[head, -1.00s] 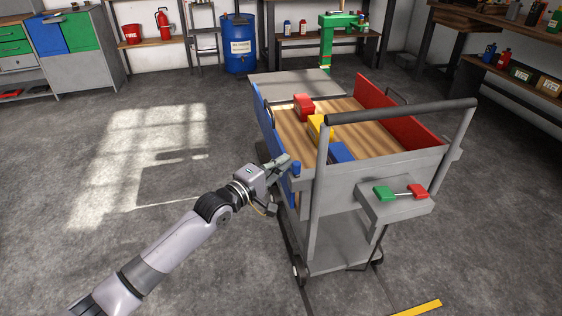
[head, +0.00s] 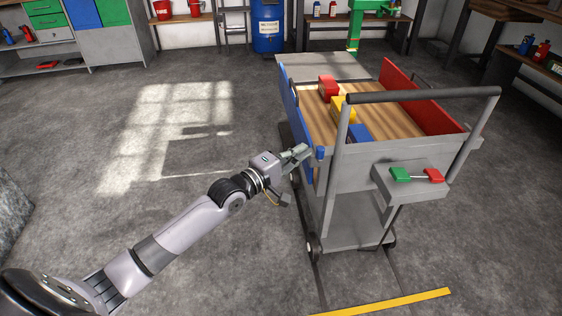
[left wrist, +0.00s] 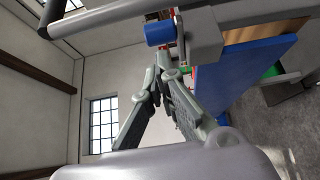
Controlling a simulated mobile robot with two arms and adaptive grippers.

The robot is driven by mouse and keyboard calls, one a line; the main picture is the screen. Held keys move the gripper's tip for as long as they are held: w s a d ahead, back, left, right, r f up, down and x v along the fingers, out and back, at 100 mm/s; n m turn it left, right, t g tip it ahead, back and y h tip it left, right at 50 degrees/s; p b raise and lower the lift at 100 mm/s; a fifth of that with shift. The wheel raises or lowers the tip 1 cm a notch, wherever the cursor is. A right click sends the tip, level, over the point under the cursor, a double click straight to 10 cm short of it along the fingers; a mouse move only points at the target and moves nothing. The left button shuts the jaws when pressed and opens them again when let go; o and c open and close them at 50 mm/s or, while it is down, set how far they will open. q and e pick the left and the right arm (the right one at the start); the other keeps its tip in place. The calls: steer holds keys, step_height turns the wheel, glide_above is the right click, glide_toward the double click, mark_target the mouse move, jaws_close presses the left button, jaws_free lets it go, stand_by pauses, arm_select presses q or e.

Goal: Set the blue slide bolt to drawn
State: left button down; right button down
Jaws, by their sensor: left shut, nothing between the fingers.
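The slide bolt's blue knob (head: 320,153) stands at the near left corner of the grey cart, at the end of its blue side panel (head: 296,125). In the left wrist view the knob (left wrist: 159,33) is a short blue cylinder beside a grey bracket (left wrist: 200,34). My left gripper (head: 304,149) is shut and empty, its fingertips close to the knob on its left side. In the left wrist view the fingertips (left wrist: 166,62) lie just below the knob; I cannot tell if they touch it. My right gripper is not in view.
The cart's push handle (head: 425,96) rises just right of the knob. Red, yellow (head: 342,107) and blue blocks lie on the wooden deck. A grey box (head: 412,183) with green and red handles juts from the cart's near end. The floor at left is clear.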

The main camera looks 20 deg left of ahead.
arm_select(q)
steer(key=v, duration=0.9)
steer(key=shift+s, duration=0.15)
